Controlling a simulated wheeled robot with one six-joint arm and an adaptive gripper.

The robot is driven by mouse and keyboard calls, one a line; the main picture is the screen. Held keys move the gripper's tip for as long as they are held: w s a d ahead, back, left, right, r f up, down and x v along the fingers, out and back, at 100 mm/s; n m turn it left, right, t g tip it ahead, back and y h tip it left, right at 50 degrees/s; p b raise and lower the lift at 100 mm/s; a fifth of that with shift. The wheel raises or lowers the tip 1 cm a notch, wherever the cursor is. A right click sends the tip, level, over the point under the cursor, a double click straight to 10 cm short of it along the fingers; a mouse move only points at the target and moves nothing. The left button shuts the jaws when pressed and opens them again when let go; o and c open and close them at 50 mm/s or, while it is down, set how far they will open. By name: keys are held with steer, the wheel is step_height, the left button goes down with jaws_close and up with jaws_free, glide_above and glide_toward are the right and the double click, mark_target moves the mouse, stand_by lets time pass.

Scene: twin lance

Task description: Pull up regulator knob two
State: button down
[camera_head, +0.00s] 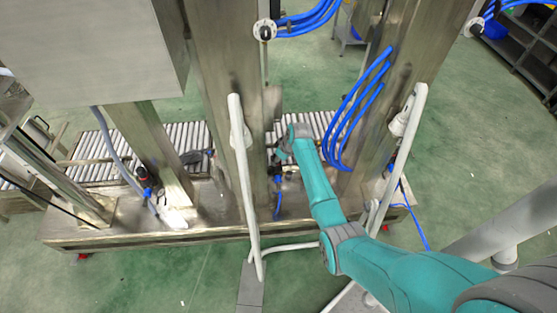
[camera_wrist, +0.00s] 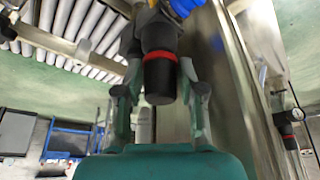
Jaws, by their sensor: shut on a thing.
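A black regulator knob with a red ring (camera_wrist: 160,75) hangs below its dark regulator body in the wrist view. The red ring shows above the black cap. My gripper (camera_wrist: 162,82) is shut on this knob, with one finger on each side of it. In the head view my gripper (camera_head: 282,153) is at the middle steel column, and the knob is too small and covered there to make out. No number on the knob is readable.
Another regulator with a black knob and red ring (camera_wrist: 291,138) is at the right in the wrist view. A steel column (camera_wrist: 238,95) stands close to the right of my gripper. White pipes (camera_head: 243,180), blue hoses (camera_head: 345,120) and a roller conveyor (camera_head: 185,137) surround the arm.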

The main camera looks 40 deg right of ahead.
steer(key=c, duration=0.7)
jaws_free()
steer(key=shift+r, duration=0.1)
steer(key=v, duration=1.2)
